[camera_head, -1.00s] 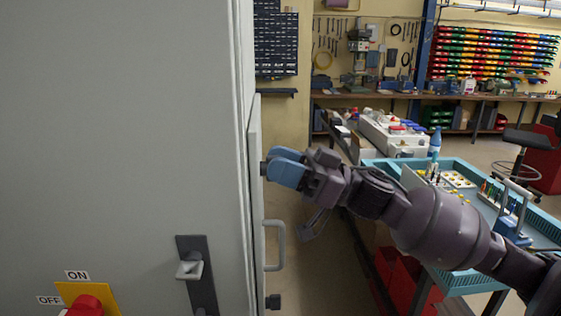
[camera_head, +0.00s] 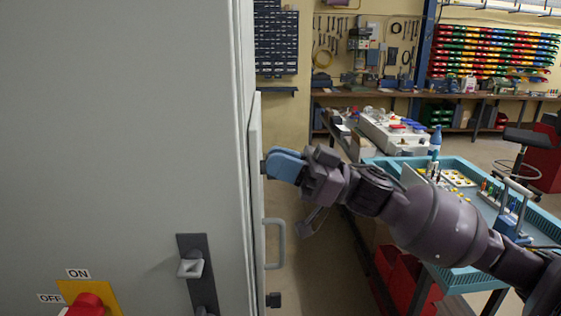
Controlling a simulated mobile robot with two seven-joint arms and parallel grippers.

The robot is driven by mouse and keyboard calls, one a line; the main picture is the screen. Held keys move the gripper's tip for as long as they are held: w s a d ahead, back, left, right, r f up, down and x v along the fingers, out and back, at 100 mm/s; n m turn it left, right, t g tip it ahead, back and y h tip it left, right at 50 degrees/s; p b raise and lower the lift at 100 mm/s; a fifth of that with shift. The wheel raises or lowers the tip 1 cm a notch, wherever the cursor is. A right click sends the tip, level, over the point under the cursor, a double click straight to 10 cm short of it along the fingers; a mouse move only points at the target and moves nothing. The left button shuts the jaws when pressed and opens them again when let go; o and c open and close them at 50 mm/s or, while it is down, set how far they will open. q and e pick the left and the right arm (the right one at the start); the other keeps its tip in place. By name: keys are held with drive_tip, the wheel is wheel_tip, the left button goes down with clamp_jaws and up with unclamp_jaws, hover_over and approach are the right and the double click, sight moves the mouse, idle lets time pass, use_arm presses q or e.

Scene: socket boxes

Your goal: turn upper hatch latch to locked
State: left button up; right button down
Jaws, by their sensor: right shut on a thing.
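The hatch (camera_head: 256,200) is a grey door on the side of the tall grey cabinet (camera_head: 120,130), seen nearly edge-on. My right gripper (camera_head: 270,165), with blue fingers, is at the upper part of the hatch and shut on the upper latch. The latch is almost wholly hidden by the fingers, so its angle cannot be told. A lower dark latch (camera_head: 273,299) sticks out near the bottom of the hatch, below a grey handle (camera_head: 275,244). My left gripper is not in view.
A red switch (camera_head: 86,304) on a yellow plate, marked ON and OFF, and a dark-plated lever (camera_head: 191,267) are on the cabinet front. A blue tray cart (camera_head: 470,280) stands below my right arm. Workbenches (camera_head: 400,95) line the back.

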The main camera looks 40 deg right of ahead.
drive_tip(key=n+g, duration=0.1)
drive_tip(key=n, duration=0.1)
drive_tip(key=n+g, duration=0.1)
drive_tip(key=n, duration=0.2)
drive_tip(key=shift+s+g+y, duration=0.1)
drive_tip(key=shift+g+y, duration=0.3)
drive_tip(key=n+g, duration=0.1)
drive_tip(key=n, duration=0.2)
drive_tip(key=n+g, duration=0.1)
drive_tip(key=n, duration=0.2)
drive_tip(key=shift+s+a+f+n+g, duration=0.1)
drive_tip(key=shift+n+g, duration=0.2)
drive_tip(key=shift+g, duration=0.1)
drive_tip(key=n+g, duration=0.1)
drive_tip(key=n, duration=0.1)
drive_tip(key=n+g+h+b, duration=0.1)
drive_tip(key=n, duration=0.2)
drive_tip(key=shift+f, duration=0.15)
drive_tip(key=shift+s+a+f+n+g+h+b, duration=0.1)
drive_tip(key=shift+n+g+h+b, duration=0.25)
drive_tip(key=shift+n, duration=0.85)
drive_tip(key=shift+f+n+g+h+b, duration=0.15)
drive_tip(key=shift+n+h, duration=0.3)
drive_tip(key=shift+n, duration=0.75)
drive_tip(key=shift+r, duration=0.1)
drive_tip(key=c, duration=1.2)
unclamp_jaws()
drive_tip(key=shift+o, duration=0.2)
